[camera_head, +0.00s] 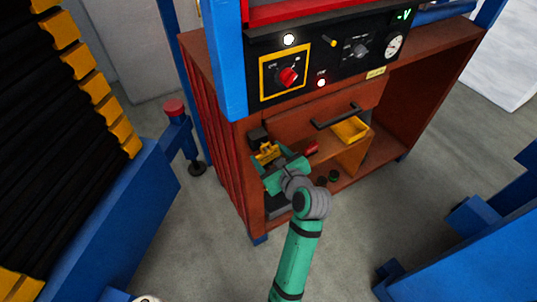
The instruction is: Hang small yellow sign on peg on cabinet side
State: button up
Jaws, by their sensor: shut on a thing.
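My gripper (275,168), at the end of my green arm, is at the left front of the red-brown cabinet (205,85), just below its control panel. A small yellow piece with dark marks, apparently the yellow sign (267,152), is at the fingers, which are shut on it. The fingers hide part of it, and its writing cannot be read. I cannot make out a peg on the cabinet's side with certainty. The ribbed left side of the cabinet shows at a steep angle.
The black control panel (330,58) has a red knob (288,77), a gauge and lamps. A yellow bin (350,129) is in the cabinet under a dark handle (338,116). Blue frames stand left and right. Grey floor (390,205) is free in front of the cabinet.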

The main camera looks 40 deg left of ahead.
dwell(0.3)
jog(key=o, duration=1.1)
jog(key=v, duration=1)
jog(key=shift+s+d+r, duration=0.15)
jog(key=shift+s+d, duration=0.05)
jog(key=shift+d, duration=0.1)
